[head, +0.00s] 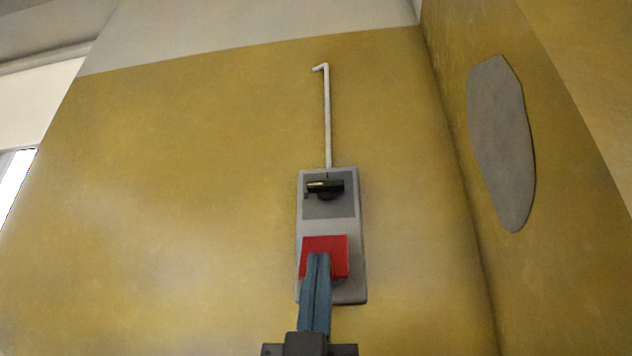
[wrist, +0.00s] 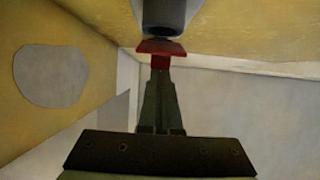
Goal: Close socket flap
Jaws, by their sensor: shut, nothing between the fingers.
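The socket flap (head: 337,245) is a red square on the lower part of a grey wall panel (head: 345,290). My gripper (head: 318,257) is shut and empty, with its blue-grey fingertips in front of the flap's lower middle. In the wrist view the fingertips (wrist: 161,68) meet the red flap (wrist: 160,46) at its near edge and seem to touch it. A dark grey round socket body (wrist: 165,15) shows just beyond the flap there, and the flap seems to stand out from it. The fingers hide part of the flap in the head view.
A black rotary switch (head: 325,188) sits on the upper part of the panel. A white pipe (head: 327,115) runs up the yellow wall from the panel. A side wall with a grey patch (head: 502,145) stands at right. The wall left of the panel is clear.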

